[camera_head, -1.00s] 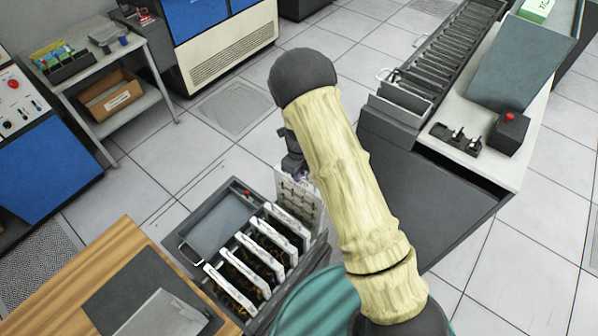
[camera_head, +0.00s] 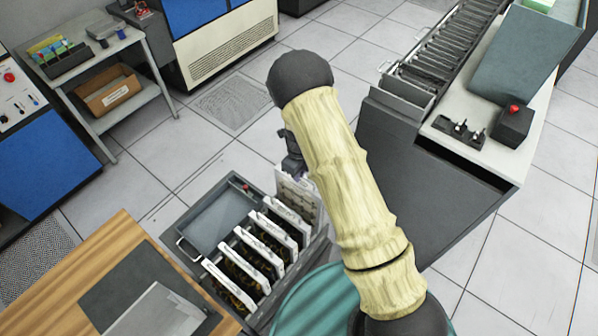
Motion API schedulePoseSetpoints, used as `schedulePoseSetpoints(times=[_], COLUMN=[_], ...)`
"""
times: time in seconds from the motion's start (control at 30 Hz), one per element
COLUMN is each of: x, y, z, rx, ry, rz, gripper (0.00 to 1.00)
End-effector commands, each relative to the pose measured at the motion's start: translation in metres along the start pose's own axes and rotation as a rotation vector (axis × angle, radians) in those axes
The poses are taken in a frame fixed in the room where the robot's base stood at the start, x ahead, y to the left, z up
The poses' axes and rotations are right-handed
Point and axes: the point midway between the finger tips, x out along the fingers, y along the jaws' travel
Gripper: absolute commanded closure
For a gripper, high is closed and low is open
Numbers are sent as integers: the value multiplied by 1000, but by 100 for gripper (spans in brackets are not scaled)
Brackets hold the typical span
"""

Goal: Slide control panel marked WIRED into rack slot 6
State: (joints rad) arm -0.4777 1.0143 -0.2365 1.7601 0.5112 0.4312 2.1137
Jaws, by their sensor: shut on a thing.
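My gripper (camera_head: 294,165) shows as a dark piece just left of my pale arm, which hides part of it. It is shut on the top of a white control panel (camera_head: 296,188), held upright at the far right end of the rack. The arm covers the panel's right side, and I cannot read its marking. The rack (camera_head: 182,246) is a dark open box holding several upright white panels (camera_head: 259,250) in a row. Slot numbers are too small to read. I cannot tell whether the held panel's lower edge is inside a slot or just behind the rack.
A wooden table (camera_head: 118,238) with a dark mat stands at lower left, close to the rack. A grey machine (camera_head: 440,195) with a red-button box (camera_head: 513,124) stands right of my arm. A cart (camera_head: 150,98) is at upper left. Tiled floor is open between.

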Motion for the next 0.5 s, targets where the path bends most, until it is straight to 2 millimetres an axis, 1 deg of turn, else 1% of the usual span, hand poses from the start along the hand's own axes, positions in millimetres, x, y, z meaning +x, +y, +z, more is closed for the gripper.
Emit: schedulePoseSetpoints(times=[0.3,0.5], x=[12,15], y=[-1,-1], z=[1,1], rx=[0,-1], ry=[-2,-3], rz=[-2,-2], gripper=[100,100])
